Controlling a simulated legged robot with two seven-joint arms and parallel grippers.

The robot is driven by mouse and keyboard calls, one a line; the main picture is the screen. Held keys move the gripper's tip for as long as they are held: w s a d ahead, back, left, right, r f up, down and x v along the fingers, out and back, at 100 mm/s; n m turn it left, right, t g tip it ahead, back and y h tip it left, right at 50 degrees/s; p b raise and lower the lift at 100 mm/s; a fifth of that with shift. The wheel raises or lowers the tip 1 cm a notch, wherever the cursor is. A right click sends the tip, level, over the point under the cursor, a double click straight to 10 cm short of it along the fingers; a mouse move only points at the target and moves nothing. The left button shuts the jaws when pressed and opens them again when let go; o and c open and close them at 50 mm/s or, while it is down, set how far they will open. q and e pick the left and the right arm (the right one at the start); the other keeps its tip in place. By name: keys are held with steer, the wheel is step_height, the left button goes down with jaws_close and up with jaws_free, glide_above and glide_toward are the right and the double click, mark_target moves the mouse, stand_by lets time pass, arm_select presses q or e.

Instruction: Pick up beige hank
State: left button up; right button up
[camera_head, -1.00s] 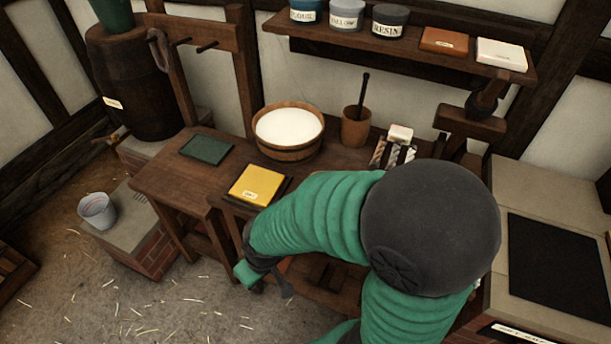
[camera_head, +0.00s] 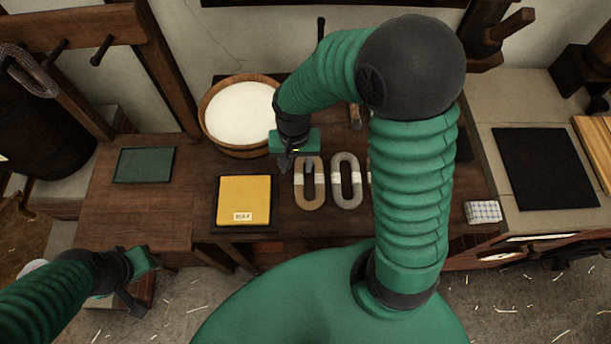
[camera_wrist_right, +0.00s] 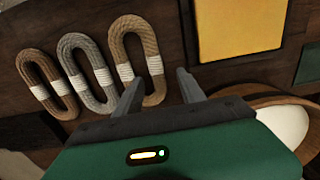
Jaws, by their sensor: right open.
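The beige hank (camera_head: 310,198) is a tan rope loop with a white band, lying flat on the wooden bench. It also shows in the right wrist view (camera_wrist_right: 125,46). My right gripper (camera_head: 296,167) is open and empty over the far part of this hank. In the right wrist view, the open jaws (camera_wrist_right: 159,80) have one finger on each side of the strand nearest the yellow block. Their height above it is hard to judge. My left gripper (camera_head: 140,278) is at lower left, away from the hanks; its jaw opening is unclear.
A grey hank (camera_head: 347,196) lies close beside the beige one, then a brown hank (camera_wrist_right: 38,71), mostly hidden by my arm in the head view. A yellow block (camera_head: 243,198), a tub of white stuff (camera_head: 209,120) and a green tray (camera_head: 144,165) stand left.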

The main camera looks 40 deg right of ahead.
mark_target(298, 179)
steer(key=s+f, duration=0.2)
steer(key=f, duration=0.1)
steer(key=shift+s+a+f, duration=0.1)
steer(key=shift+a+f, duration=0.05)
steer(key=shift+a, duration=0.05)
steer(key=shift+s+f, duration=0.1)
steer(key=shift+f, duration=0.05)
steer(key=shift+w+d+f, duration=0.2)
steer(key=shift+w+f, duration=0.05)
steer(key=shift+w, duration=0.2)
steer(key=shift+w+f, duration=0.1)
steer(key=shift+w, duration=0.1)
steer(key=shift+c, duration=2.3)
steer(key=shift+s+a+r, duration=0.15)
steer(key=shift+s+r, duration=0.1)
steer(key=shift+s, duration=0.05)
jaws_close()
arm_select(q)
steer(key=shift+s+r, duration=0.25)
steer(key=shift+s, duration=0.6)
arm_select(e)
steer(key=shift+w+f, duration=0.1)
